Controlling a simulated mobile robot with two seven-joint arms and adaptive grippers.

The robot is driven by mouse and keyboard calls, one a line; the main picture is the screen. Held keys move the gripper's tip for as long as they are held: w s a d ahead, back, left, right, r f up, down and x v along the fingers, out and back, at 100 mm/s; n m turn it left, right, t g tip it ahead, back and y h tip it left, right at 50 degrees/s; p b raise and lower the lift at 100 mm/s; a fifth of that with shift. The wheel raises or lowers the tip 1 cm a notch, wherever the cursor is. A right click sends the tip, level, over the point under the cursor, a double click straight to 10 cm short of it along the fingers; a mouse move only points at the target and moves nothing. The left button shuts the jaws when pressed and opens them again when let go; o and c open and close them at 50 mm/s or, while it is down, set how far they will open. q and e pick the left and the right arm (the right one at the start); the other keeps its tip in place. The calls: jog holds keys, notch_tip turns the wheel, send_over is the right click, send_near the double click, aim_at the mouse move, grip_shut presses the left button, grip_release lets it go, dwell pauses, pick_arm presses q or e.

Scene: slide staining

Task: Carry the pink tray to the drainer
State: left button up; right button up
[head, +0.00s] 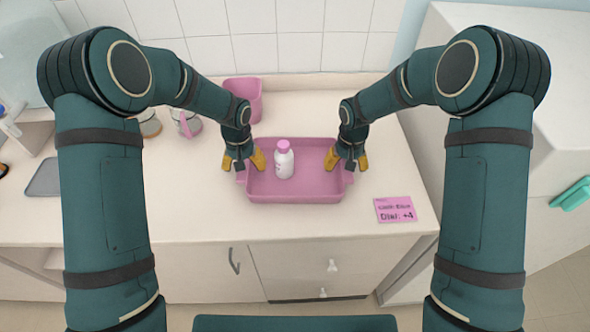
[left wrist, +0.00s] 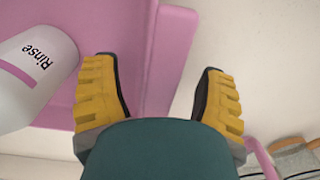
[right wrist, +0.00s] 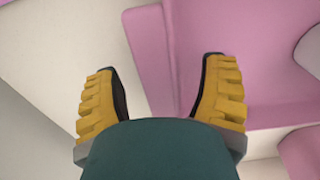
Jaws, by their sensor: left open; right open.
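The pink tray (head: 300,196) sits on the counter with a white, pink-capped bottle (head: 284,163) standing in it. The bottle reads "Rinse" in the left wrist view (left wrist: 30,75). My left gripper (head: 243,160) is open at the tray's left end, its yellow fingers on either side of the left rim or handle (left wrist: 165,60). My right gripper (head: 346,160) is open at the right end, its fingers on either side of the right rim or handle (right wrist: 150,60). Whether any finger touches the tray, I cannot tell. No drainer is clearly identifiable.
A pink container (head: 243,95) stands behind the tray against the tiled wall. A pink note (head: 394,209) lies right of the tray. Glass and pink vessels (head: 186,123) and a grey flat piece (head: 45,178) are at the left. The counter in front of the tray is clear.

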pick_arm(q)
grip_shut()
pick_arm(e)
grip_shut()
pick_arm(q)
jog(key=shift+r, duration=0.1)
pick_arm(e)
jog(key=shift+r, duration=0.1)
